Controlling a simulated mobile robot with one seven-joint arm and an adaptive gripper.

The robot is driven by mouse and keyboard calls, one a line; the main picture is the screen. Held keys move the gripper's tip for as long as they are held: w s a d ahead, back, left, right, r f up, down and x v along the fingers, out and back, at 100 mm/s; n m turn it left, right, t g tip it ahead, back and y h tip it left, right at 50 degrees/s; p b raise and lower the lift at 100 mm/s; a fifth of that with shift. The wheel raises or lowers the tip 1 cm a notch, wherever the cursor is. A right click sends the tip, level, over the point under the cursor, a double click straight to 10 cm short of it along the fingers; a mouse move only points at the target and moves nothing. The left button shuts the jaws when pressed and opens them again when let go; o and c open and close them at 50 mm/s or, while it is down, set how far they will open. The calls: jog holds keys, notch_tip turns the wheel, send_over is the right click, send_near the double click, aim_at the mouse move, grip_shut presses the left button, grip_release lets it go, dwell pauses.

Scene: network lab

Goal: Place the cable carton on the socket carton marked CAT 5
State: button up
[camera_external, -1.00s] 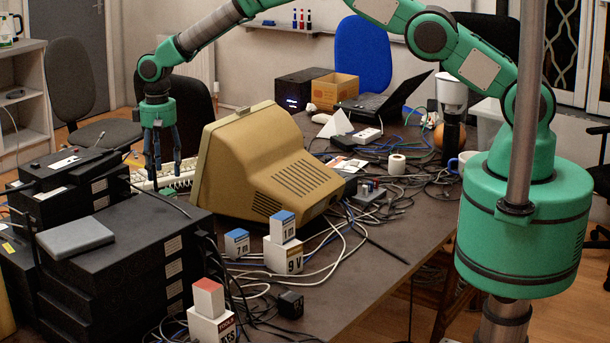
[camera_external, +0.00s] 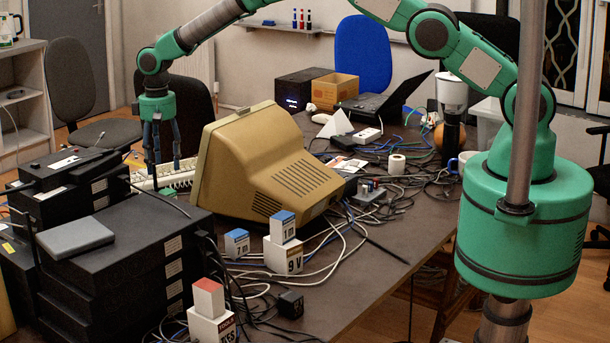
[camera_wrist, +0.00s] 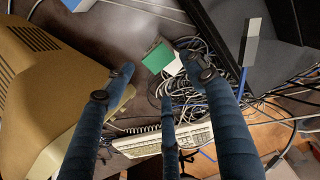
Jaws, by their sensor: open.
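My gripper (camera_external: 163,172) is open and empty, fingers pointing down behind the beige monitor. In the external view, a blue-topped carton marked 7 m (camera_external: 237,243) stands on the table. Another blue-topped carton marked 10 m (camera_external: 283,227) sits on a white carton marked 9 V (camera_external: 283,256). I can read no CAT 5 mark, so I cannot tell which carton is the socket carton.
The beige monitor (camera_external: 267,165) stands right of my gripper; a black box stack (camera_external: 120,265) stands in front, left. A keyboard (camera_wrist: 165,138) lies under the fingers. A red-topped carton (camera_external: 208,298) sits on a white carton (camera_external: 211,328). Loose cables cover much of the table.

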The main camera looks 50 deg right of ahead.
jog(key=s+d+r, duration=0.2)
jog(key=d+r, duration=0.1)
jog(key=r, duration=0.4)
jog(key=s+d+r+t, duration=0.1)
jog(key=s+d+r, duration=0.1)
jog(key=d+r, duration=0.3)
jog(key=s+d+r, duration=0.2)
jog(key=r, duration=0.6)
jog(key=s+d+r+t, duration=0.2)
jog(key=s+d+r, duration=1)
jog(key=s+r, duration=0.35)
jog(key=s+d+r+t, duration=0.1)
jog(key=s+d+r, duration=0.25)
jog(key=s, duration=0.55)
jog(key=s+d+r, duration=0.3)
jog(key=s+d, duration=0.2)
jog(key=s, duration=0.4)
jog(key=s+d+f, duration=0.2)
jog(key=s, duration=0.7)
jog(key=s+d+f+t, duration=0.1)
jog(key=s+d+f, duration=0.1)
jog(key=s, duration=0.6)
jog(key=shift+s+d+f+t, duration=0.15)
jog(key=shift+s+d+t, duration=0.2)
jog(key=shift+d, duration=0.1)
